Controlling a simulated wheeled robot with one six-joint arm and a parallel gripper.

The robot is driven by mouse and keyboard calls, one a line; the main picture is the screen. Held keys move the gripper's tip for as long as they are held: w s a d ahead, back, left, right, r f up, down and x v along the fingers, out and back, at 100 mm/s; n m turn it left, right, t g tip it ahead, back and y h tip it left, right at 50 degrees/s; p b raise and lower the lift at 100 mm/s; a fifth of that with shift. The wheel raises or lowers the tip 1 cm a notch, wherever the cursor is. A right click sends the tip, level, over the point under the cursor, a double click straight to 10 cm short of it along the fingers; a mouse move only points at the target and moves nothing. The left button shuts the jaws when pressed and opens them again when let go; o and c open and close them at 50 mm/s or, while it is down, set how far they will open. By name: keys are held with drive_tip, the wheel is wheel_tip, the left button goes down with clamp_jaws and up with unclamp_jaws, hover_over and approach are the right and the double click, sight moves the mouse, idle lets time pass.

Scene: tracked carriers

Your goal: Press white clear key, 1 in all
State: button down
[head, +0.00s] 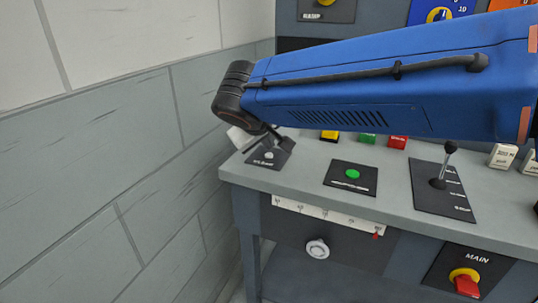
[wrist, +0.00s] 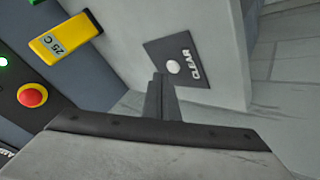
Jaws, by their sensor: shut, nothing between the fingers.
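The white clear key (wrist: 173,67) is a small round button on a dark plate marked CLEAR (wrist: 193,84). In the head view the key (head: 269,155) is at the left end of the grey desk. My gripper (wrist: 159,78) is shut and empty, its dark fingertips beside the key in the wrist view. In the head view my gripper (head: 287,143) is over the far side of the CLEAR plate, partly covering it. I cannot tell whether the fingertips touch the plate; the key's white top is uncovered in both views.
A green button (head: 352,174) and a black lever (head: 439,182) are to the right on the desk. Yellow (head: 329,135), green (head: 367,138) and red (head: 398,142) blocks stand behind. A red button (wrist: 33,95) shows in the wrist view. A block wall (head: 110,150) is at left.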

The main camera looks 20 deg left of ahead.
drive_tip(key=shift+f, duration=0.15)
idle(0.4)
drive_tip(key=shift+f, duration=0.25)
drive_tip(key=shift+f, duration=0.45)
idle(0.8)
idle(0.4)
drive_tip(key=shift+r, duration=0.9)
drive_tip(key=shift+r, duration=2.5)
